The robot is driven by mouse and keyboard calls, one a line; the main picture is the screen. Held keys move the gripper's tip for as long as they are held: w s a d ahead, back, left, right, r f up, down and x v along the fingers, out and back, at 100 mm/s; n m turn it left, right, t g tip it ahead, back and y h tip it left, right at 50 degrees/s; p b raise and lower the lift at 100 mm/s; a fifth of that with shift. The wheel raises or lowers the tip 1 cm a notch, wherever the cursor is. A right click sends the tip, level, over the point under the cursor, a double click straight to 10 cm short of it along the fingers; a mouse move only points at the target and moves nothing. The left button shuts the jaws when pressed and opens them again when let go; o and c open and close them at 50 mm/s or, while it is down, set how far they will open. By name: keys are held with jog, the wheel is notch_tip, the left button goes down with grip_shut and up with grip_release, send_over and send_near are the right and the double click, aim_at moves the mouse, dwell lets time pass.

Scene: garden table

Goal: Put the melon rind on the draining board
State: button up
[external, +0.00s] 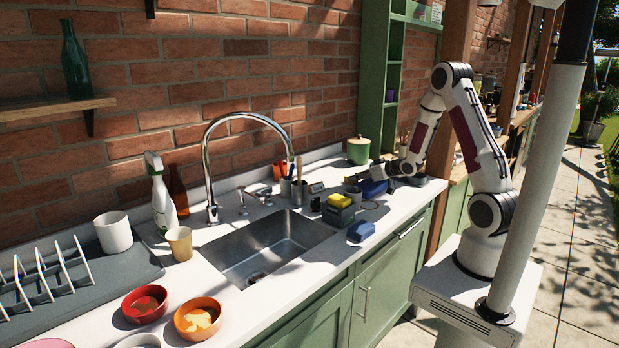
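The draining board (130,281) is a dark grey ridged tray at the left end of the counter. It carries a white dish rack and a white cup. I cannot pick out the melon rind with certainty. An orange bowl (198,318) with pale orange pieces in it stands at the front of the counter, and a pink rounded thing (47,344) is cut off at the bottom left edge. My gripper (362,176) is low over the far right end of the counter, by a blue object and a grey cup. Its fingers are too small and dark to read.
The sink (268,250) with a tall curved tap lies mid-counter. A paper cup (179,243), spray bottle (160,195) and red bowl (146,304) stand left of it. A yellow sponge on a dark green holder (337,215) and a blue block (361,231) stand right of it.

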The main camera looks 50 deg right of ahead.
jog(key=shift+v, duration=5.1)
jog(key=shift+s+a+r+g+h, duration=0.1)
jog(key=shift+s+r+g+h, duration=0.1)
jog(key=shift+r, duration=0.35)
jog(key=shift+s+a+r+g+h, duration=0.1)
jog(key=shift+r+g+h, duration=0.1)
jog(key=shift+r, duration=0.3)
jog(key=s+a+r+g, duration=0.2)
jog(key=s+a, duration=0.3)
jog(key=s, duration=0.3)
jog(key=s+a+r+g, duration=0.2)
jog(key=s+a+r, duration=0.3)
jog(key=s, duration=0.3)
jog(key=s+a+r+g+y, duration=0.1)
jog(key=s+a+r+g, duration=0.1)
jog(key=s+a, duration=0.4)
jog(key=s+r, duration=0.1)
jog(key=s, duration=0.1)
jog(key=shift+s+r, duration=0.15)
jog(key=shift+s, duration=0.2)
jog(key=shift+c, duration=0.9)
jog(key=shift+w, duration=0.1)
